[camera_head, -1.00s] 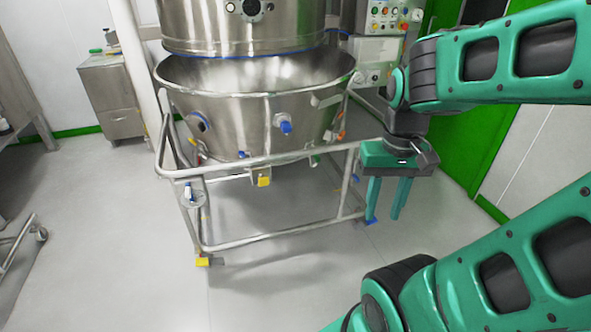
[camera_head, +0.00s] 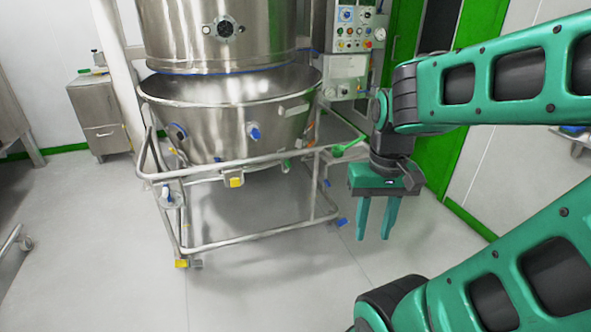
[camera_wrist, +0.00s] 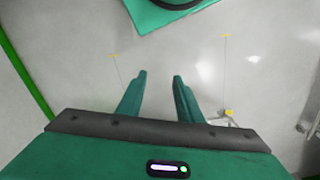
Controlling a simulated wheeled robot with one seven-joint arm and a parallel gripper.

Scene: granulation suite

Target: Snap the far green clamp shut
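A green lever-like part (camera_head: 346,147), which looks like a green clamp, sticks out at the right side of the steel bowl (camera_head: 225,130) in the head view, just left of my wrist. A smaller green part (camera_head: 285,166) sits lower under the bowl's side. I cannot tell for sure which is the far clamp or how either one is set. My gripper (camera_head: 374,238) hangs pointing down, right of the bowl's frame and apart from it. Its two fingers are spread with nothing between them, as the wrist view also shows (camera_wrist: 160,77). No clamp is clear in the wrist view.
The bowl stands in a tubular trolley frame (camera_head: 262,232) with yellow and blue fittings. A steel vessel (camera_head: 215,35) is above it. A control panel (camera_head: 352,30) stands behind. A small cabinet (camera_head: 100,112) is at the left. The floor (camera_head: 275,290) in front is clear.

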